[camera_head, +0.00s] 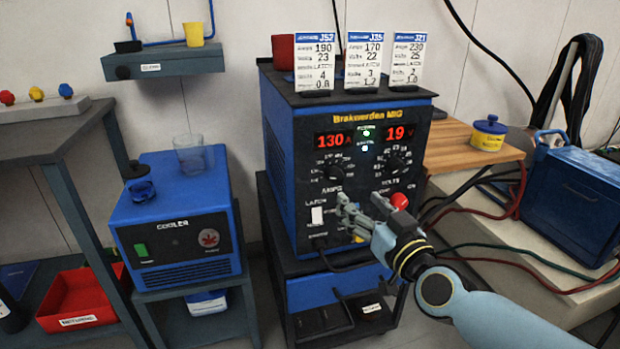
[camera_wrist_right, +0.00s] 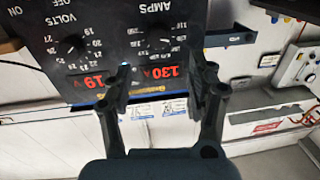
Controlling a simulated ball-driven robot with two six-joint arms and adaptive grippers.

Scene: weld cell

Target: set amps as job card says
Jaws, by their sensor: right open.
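The blue and black welding machine (camera_head: 277,140) stands in the middle of the head view. Its amps display (camera_head: 333,139) reads 130 and its volts display (camera_head: 399,133) reads 19. The amps knob (camera_head: 334,172) is below the left display, the volts knob (camera_head: 398,163) below the right one. Job cards J52 (camera_head: 314,62), J35 (camera_head: 363,60) and J21 (camera_head: 408,60) stand on top; their amps lines read 190, 170 and 230. My right gripper (camera_head: 347,215) is open and empty before the lower panel. The wrist view shows its spread fingers (camera_wrist_right: 160,85) and the panel upside down. My left gripper is not in view.
A cooler (camera_head: 170,240) with a clear cup (camera_head: 190,155) stands left of the machine. At right are a wooden board (camera_head: 455,150) with a yellow and blue pot (camera_head: 488,133), cables, and a blue toolbox (camera_head: 575,195). A red bin (camera_head: 78,298) is low at left.

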